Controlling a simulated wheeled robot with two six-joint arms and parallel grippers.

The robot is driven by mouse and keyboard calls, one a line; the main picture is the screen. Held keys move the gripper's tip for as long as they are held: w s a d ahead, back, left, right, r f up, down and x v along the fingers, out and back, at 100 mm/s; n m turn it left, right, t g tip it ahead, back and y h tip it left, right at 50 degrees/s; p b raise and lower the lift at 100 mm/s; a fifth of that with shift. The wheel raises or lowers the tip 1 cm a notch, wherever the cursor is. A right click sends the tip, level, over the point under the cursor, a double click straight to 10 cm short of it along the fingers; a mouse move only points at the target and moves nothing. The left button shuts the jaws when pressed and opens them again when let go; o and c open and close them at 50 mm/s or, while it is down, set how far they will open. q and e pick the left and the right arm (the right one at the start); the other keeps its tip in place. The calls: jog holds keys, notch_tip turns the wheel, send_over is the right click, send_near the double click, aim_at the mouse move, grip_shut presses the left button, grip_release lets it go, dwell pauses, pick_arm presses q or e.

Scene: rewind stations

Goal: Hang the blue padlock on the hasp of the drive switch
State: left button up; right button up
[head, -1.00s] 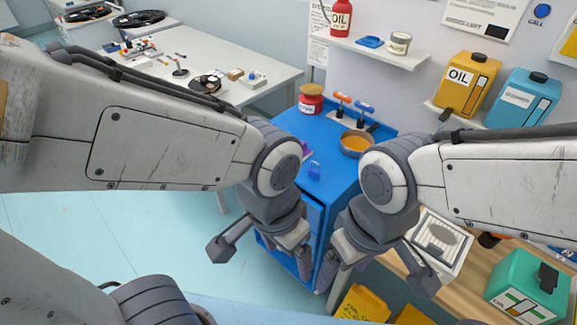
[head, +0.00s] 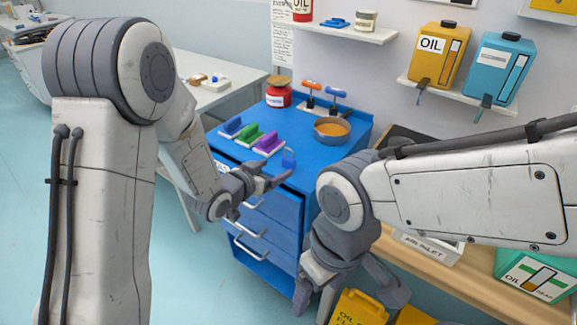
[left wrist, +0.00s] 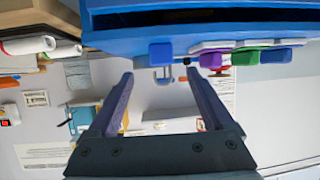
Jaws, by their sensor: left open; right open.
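The blue padlock (head: 289,158) stands on the front edge of the blue cabinet top. My left gripper (head: 268,180) is open just in front of and to the left of it. In the left wrist view, which is upside down, the padlock (left wrist: 161,54) shows beyond the open fingertips (left wrist: 160,76), roughly centred between them, with its pale shackle pointing down the picture. The padlock is not held. My right gripper (head: 350,287) is open and empty, low in front of the cabinet's right side. I cannot make out the drive switch or its hasp.
The blue cabinet (head: 345,149) also bears blue (head: 232,126), green (head: 248,133) and purple (head: 270,143) blocks left of the padlock, a red jar (head: 278,93) and a pan (head: 331,129) behind. Yellow containers (head: 358,308) stand below my right gripper.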

aim_at(287, 162)
pick_arm(q)
jog(key=x, duration=0.3)
jog(key=shift+w+d+f, duration=0.1)
jog(key=shift+w+d, duration=0.05)
jog(key=shift+w, duration=0.05)
jog(key=shift+p+x, duration=0.9)
jog(key=shift+x, duration=1.85)
jog(key=shift+w, duration=0.1)
grip_shut()
